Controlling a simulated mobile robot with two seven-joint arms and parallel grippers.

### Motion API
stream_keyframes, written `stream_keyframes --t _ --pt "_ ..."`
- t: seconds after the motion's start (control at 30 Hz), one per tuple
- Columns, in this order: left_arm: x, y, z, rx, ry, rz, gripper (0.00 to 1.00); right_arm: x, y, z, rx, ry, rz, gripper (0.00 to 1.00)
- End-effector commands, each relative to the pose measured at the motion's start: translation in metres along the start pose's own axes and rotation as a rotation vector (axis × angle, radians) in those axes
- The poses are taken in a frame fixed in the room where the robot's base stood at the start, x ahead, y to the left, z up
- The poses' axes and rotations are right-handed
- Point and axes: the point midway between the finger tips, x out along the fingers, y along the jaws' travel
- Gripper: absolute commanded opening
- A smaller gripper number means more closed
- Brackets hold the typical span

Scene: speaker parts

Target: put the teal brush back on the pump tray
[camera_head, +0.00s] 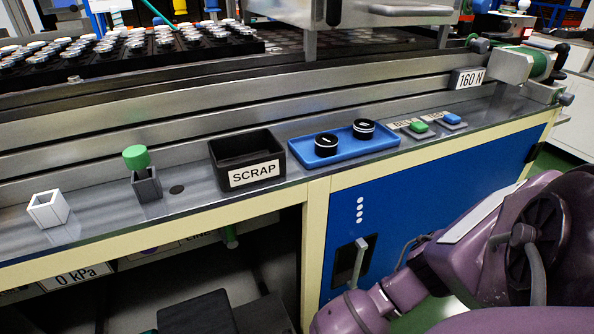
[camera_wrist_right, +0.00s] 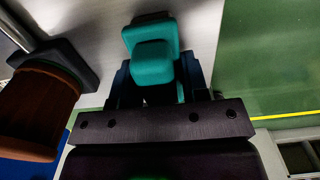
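In the right wrist view, the teal brush (camera_wrist_right: 152,62) sits between the two dark fingers of my right gripper (camera_wrist_right: 156,78), which close on its sides. Its blocky teal end points away from the palm. A white surface lies behind it; I cannot tell the gap. In the head view, my purple arm fills the lower right, and its gripper and the brush are not visible there. My left gripper is in neither view. I cannot pick out the pump tray with certainty in either view.
A brown cylinder (camera_wrist_right: 38,108) with a dark end stands close left of my right gripper. The bench ledge holds a black SCRAP bin (camera_head: 232,155), a blue tray (camera_head: 308,161) with two black knobs, a white box (camera_head: 48,209) and a green-topped holder (camera_head: 146,184). Green floor shows at right.

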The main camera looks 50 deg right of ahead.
Motion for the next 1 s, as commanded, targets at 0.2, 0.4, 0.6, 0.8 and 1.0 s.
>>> stream_keyframes --t 0.2,0.4,0.6,0.8,1.0 --pt "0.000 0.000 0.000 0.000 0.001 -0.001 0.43 0.000 0.000 -0.001 0.000 0.001 0.000 0.67" --pt "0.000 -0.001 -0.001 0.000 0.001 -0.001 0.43 0.000 0.000 -0.001 0.000 0.001 0.000 0.67" --pt "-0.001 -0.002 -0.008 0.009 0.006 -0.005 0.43 -0.015 0.002 0.002 -0.001 -0.005 0.004 0.67" --pt "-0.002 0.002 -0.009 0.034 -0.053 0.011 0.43 -0.054 0.002 0.005 -0.001 -0.011 0.006 0.67" --pt "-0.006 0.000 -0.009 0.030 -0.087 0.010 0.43 -0.092 0.002 0.004 -0.001 -0.011 0.007 0.67"
